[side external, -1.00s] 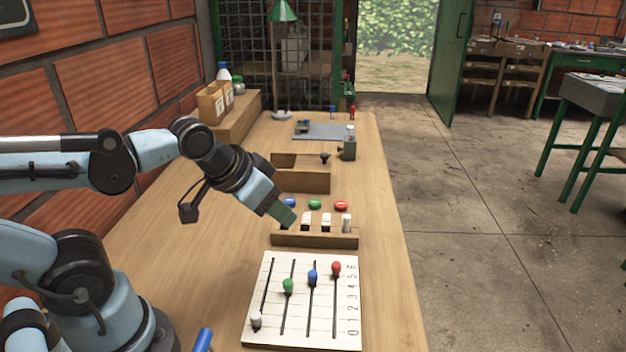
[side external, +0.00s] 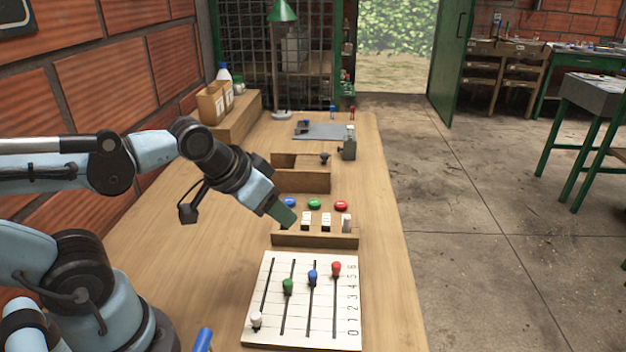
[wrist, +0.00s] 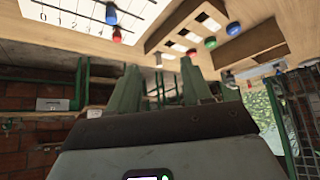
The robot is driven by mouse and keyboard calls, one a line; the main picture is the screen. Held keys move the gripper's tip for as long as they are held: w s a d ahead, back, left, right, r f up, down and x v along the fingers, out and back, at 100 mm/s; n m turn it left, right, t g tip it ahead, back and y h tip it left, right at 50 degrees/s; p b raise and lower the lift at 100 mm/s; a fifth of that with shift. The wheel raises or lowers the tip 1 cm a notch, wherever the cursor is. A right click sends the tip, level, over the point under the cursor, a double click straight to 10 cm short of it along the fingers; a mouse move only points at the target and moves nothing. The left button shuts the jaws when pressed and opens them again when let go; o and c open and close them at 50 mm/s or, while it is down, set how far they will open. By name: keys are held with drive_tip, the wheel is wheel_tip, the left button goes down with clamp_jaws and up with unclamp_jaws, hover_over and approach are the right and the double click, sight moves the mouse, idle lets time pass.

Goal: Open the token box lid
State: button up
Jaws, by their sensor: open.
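A brown wooden box (side external: 303,182) stands on the bench beyond the button rack in the side external view, with a dark knob (side external: 325,158) near its right end. It looks like the token box, but I cannot clearly tell its lid from its walls. A wooden box also shows in the wrist view (wrist: 252,45), at the upper right. My gripper (side external: 286,215) is at the left end of the button rack, nearer the camera than the box and apart from it. In the wrist view, its two green fingers (wrist: 161,85) are spread with nothing between them.
The button rack (side external: 316,240) holds white pieces, with blue, green and red buttons behind. A white numbered slider board (side external: 300,300) lies in front. A small grey bottle-like object (side external: 349,145) and a grey plate (side external: 320,131) are farther back.

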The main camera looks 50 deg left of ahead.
drive_tip(key=w+a+r+n, duration=0.1)
drive_tip(key=w+a+r, duration=0.2)
drive_tip(key=w+r, duration=0.3)
drive_tip(key=n+g+y, duration=0.2)
drive_tip(key=n+g, duration=0.1)
drive_tip(key=n, duration=0.1)
hover_over(324, 154)
drive_tip(key=s+d, duration=0.2)
drive_tip(key=s, duration=0.3)
drive_tip(key=shift+m, duration=0.3)
drive_tip(key=x, duration=1.2)
drive_tip(key=shift+d+f, duration=0.2)
drive_tip(key=shift+f, duration=0.15)
clamp_jaws()
